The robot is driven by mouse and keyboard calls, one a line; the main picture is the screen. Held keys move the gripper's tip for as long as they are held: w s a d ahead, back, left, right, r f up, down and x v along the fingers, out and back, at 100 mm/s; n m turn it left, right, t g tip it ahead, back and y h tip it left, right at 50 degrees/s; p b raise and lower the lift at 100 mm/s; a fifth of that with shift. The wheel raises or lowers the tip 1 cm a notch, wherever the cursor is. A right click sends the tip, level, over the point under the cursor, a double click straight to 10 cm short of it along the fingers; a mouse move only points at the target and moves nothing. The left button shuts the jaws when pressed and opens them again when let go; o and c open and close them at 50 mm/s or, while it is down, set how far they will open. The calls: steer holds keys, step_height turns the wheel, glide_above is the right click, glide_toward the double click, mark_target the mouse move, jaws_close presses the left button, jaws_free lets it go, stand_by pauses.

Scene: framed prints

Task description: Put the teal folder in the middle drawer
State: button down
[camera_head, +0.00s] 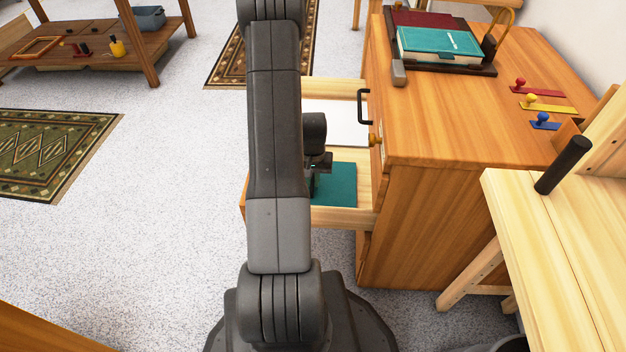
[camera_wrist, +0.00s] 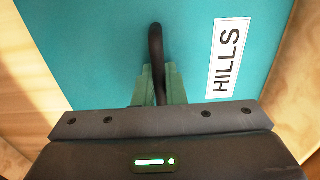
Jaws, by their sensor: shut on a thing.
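The teal folder (camera_head: 337,184) lies within the outline of a pulled-out drawer (camera_head: 345,217) at the cabinet's left side; whether it rests on the drawer's bottom cannot be told. In the wrist view the teal folder (camera_wrist: 95,45) fills most of the picture, with a white "HILLS" label and a dark curved handle (camera_wrist: 156,45). My gripper (camera_wrist: 157,82) is shut on the folder at that handle. In the head view my gripper (camera_head: 318,168) is over the folder, its fingertips partly hidden. A white sheet-like thing (camera_head: 335,124) lies farther back in the drawer.
The wooden cabinet (camera_head: 430,215) bears a teal book (camera_head: 440,44) and coloured knobbed pieces (camera_head: 545,105). A pale wooden bench (camera_head: 560,230) stands at the right. A low shelf (camera_head: 110,62) is at the back left. Speckled floor left of the drawer is open, with rugs.

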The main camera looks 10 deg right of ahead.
mark_target(313, 178)
steer(key=shift+f, duration=0.2)
steer(key=c, duration=1.5)
jaws_free()
steer(key=shift+r, duration=0.15)
step_height(313, 178, up, 12)
steer(key=p, duration=0.3)
steer(key=shift+p, duration=0.4)
steer(key=shift+r, duration=0.1)
